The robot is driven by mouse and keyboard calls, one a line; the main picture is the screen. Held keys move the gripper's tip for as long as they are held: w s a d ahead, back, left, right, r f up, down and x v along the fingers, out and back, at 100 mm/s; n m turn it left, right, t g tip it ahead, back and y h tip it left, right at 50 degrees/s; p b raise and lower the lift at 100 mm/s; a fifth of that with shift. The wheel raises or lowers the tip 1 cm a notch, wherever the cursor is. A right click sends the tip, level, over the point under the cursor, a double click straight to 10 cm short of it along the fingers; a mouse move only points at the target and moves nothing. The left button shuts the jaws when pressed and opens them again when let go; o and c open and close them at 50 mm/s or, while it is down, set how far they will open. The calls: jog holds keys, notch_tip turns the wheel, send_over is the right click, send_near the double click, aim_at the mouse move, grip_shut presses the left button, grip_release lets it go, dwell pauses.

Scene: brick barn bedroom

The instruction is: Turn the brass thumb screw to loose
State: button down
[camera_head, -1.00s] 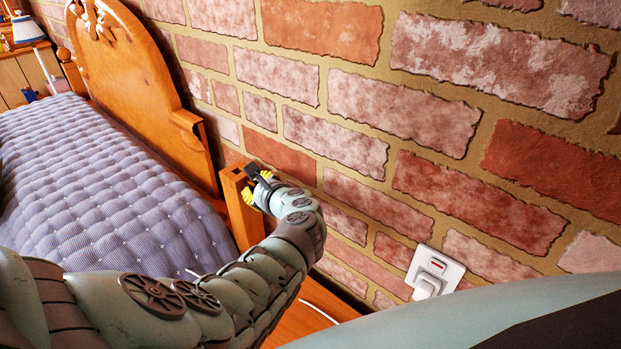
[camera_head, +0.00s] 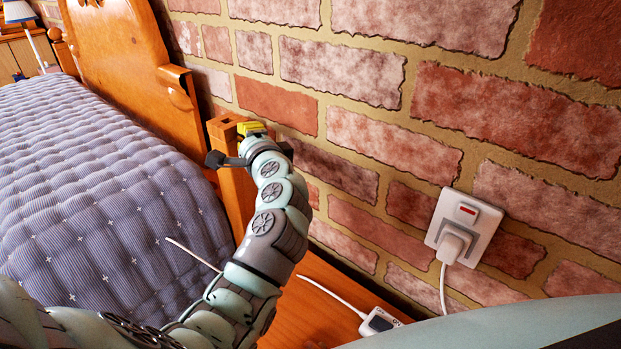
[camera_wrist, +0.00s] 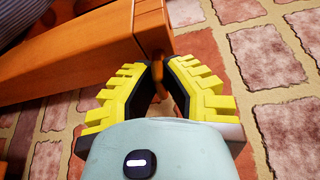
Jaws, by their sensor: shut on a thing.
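The orange wooden bed post (camera_head: 224,131) stands at the near end of the headboard, by the brick wall. My gripper, with its yellow ribbed fingers (camera_head: 252,128), is up against the post near its top. In the wrist view my gripper (camera_wrist: 157,74) has its fingertips drawn together at the post (camera_wrist: 90,57), shut on a small brownish part, which I take to be the brass thumb screw (camera_wrist: 158,80). Most of it is hidden between the fingertips, so how far it is turned cannot be told. In the head view the screw is hidden behind my wrist.
The bed with its quilted mattress (camera_head: 95,190) lies left of the post. The brick wall (camera_head: 400,140) is close on the right, with a white socket and plug (camera_head: 464,228). A wooden surface (camera_head: 315,300) below carries a white cable and a small white device (camera_head: 380,321).

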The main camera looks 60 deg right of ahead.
jog(key=shift+f+n+t+b, duration=0.3)
jog(key=shift+n+b, duration=0.5)
jog(key=shift+b, duration=0.55)
jog(key=shift+r, duration=0.1)
jog(key=c, duration=1)
grip_release()
jog(key=shift+r, duration=0.1)
jog(key=shift+c, duration=0.2)
jog(key=v, duration=1.2)
